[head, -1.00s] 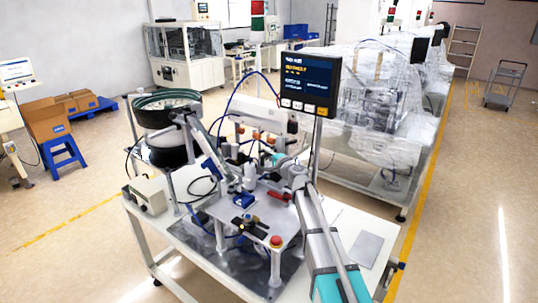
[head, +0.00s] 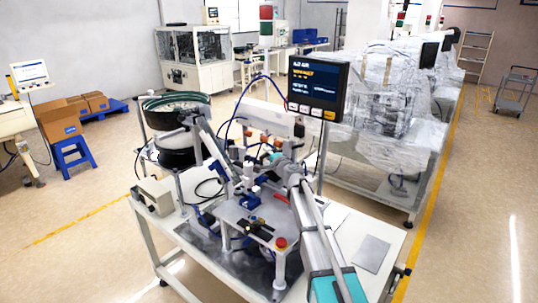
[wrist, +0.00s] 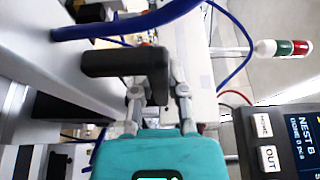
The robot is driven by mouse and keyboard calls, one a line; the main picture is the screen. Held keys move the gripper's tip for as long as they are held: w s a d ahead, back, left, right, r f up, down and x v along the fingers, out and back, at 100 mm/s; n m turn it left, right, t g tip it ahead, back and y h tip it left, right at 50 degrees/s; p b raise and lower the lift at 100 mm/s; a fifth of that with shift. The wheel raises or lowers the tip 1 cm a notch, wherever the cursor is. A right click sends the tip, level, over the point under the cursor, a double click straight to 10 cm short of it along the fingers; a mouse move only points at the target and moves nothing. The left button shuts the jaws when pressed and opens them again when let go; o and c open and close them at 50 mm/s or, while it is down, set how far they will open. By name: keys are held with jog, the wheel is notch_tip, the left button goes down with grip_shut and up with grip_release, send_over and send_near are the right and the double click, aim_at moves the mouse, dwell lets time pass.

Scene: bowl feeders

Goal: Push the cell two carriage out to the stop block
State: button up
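In the wrist view, my teal gripper (wrist: 158,105) reaches up from the bottom edge with two grey fingers apart at their links. A black L-shaped bar (wrist: 122,63) crosses in front of the left finger and hides part of the fingers, so I cannot tell whether they are open or touch it. In the head view, my gripper (head: 265,178) is low over the back of the grey plate (head: 238,214) on the bench, beside small fixtures and a blue block (head: 252,201). I cannot pick out the cell two carriage or the stop block with certainty.
A bowl feeder (head: 175,118) stands at the bench's left. A display (head: 318,88) stands behind my arm; in the wrist view its panel (wrist: 285,140) reads NEST B. A red button (head: 281,243) sits at the plate's front corner. Blue cables (wrist: 235,50) run near my gripper.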

jog(key=o, duration=0.4)
jog(key=shift+w+a, duration=0.1)
jog(key=shift+a, duration=0.15)
jog(key=shift+o, duration=0.3)
jog(key=shift+d, duration=0.15)
jog(key=v, duration=1.2)
jog(key=shift+s+f, duration=0.1)
jog(key=shift+s, duration=0.1)
